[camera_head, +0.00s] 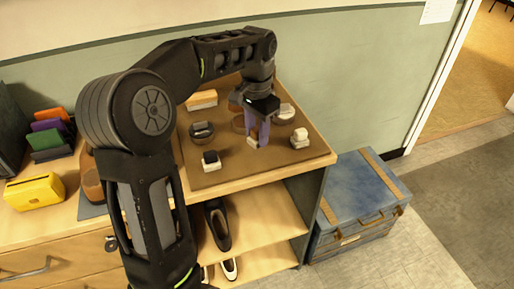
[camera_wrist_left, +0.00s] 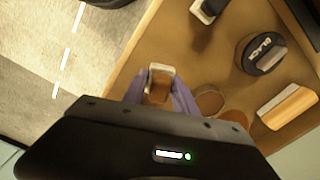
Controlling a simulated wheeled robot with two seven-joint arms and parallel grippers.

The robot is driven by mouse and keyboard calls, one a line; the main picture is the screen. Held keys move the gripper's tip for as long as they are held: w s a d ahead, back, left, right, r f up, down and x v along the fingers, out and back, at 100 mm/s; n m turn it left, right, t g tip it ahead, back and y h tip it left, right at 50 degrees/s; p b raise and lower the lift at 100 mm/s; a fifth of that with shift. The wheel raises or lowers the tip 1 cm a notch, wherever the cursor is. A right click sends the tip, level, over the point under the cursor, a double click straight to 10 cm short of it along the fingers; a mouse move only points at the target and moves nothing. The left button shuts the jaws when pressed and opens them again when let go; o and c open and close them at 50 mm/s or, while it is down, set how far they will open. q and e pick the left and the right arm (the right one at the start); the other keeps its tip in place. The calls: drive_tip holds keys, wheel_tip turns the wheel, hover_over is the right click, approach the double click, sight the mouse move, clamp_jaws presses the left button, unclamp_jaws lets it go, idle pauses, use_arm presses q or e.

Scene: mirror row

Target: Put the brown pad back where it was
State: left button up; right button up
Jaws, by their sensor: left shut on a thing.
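The brown pad, a small block with a pale edge and brown face, is between the purple fingers of my left gripper (camera_wrist_left: 158,88) in the wrist view (camera_wrist_left: 159,85). In the head view my left gripper (camera_head: 258,136) reaches down over the brown mat (camera_head: 225,176), and the pad (camera_head: 253,142) shows pale and small at its fingertips. The gripper is shut on the pad. I cannot tell whether the pad touches the mat. A round brown tin (camera_head: 238,123) and its like (camera_wrist_left: 210,103) lie close beside the fingers. My right gripper is not in view.
On the mat are a black pad (camera_head: 211,160), a white pad (camera_head: 300,139), a black tin (camera_head: 201,131), a pale-topped tin (camera_head: 284,112) and a wooden brush (camera_head: 201,99). Shoes (camera_head: 218,226) stand below. A blue chest (camera_head: 362,195) stands right.

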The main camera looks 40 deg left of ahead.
sight(257, 145)
use_arm(q)
drive_tip(key=shift+f, duration=0.25)
drive_tip(key=shift+f, duration=1.9)
drive_tip(key=shift+f, duration=0.2)
drive_tip(key=o, duration=1.2)
drive_tip(key=shift+r, duration=0.2)
